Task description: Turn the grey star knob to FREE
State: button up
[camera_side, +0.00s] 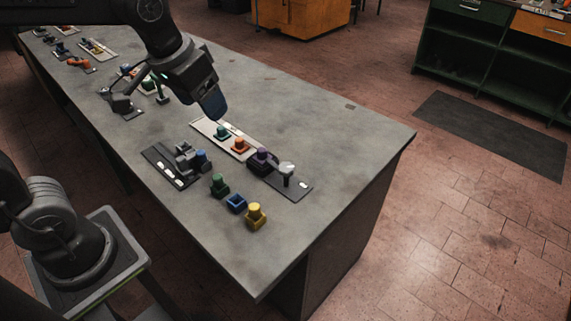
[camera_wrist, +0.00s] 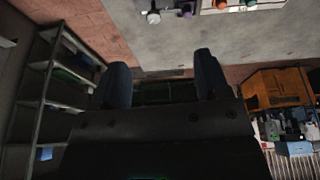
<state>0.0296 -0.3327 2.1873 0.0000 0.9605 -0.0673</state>
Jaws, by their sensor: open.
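The grey star knob (camera_side: 287,169) stands on a dark base plate (camera_side: 300,189) near the right end of the bench, with a small white label beside it. In the wrist view a pale knob (camera_wrist: 153,17) shows at the top edge, apart from my fingers. My gripper (camera_side: 214,108) hangs above the bench, up and left of the knob, and touches nothing. In the wrist view my gripper (camera_wrist: 160,80) has its two dark blue fingers spread wide with nothing between them. The knob's pointer and the lettering are too small to read.
A purple block (camera_side: 262,161) sits close beside the knob. A pale strip (camera_side: 208,128) holds green and orange pieces. Green (camera_side: 219,185), blue (camera_side: 236,204) and yellow (camera_side: 256,216) pieces stand in front. A dark fixture (camera_side: 172,168) lies left. The bench's right end is clear.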

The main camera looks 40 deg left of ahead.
jog(key=w+d+f+g, duration=0.1)
jog(key=w+f+g, duration=0.15)
jog(key=w, duration=0.65)
jog(key=g, duration=0.1)
send_near(286, 167)
jog(key=shift+n, duration=0.4)
notch_tip(286, 167, down, 9)
jog(key=shift+w+d+f, duration=0.1)
jog(key=shift+w, duration=0.05)
jog(key=shift+c, duration=0.2)
jog(key=c, duration=1.2)
jog(key=shift+c, duration=0.2)
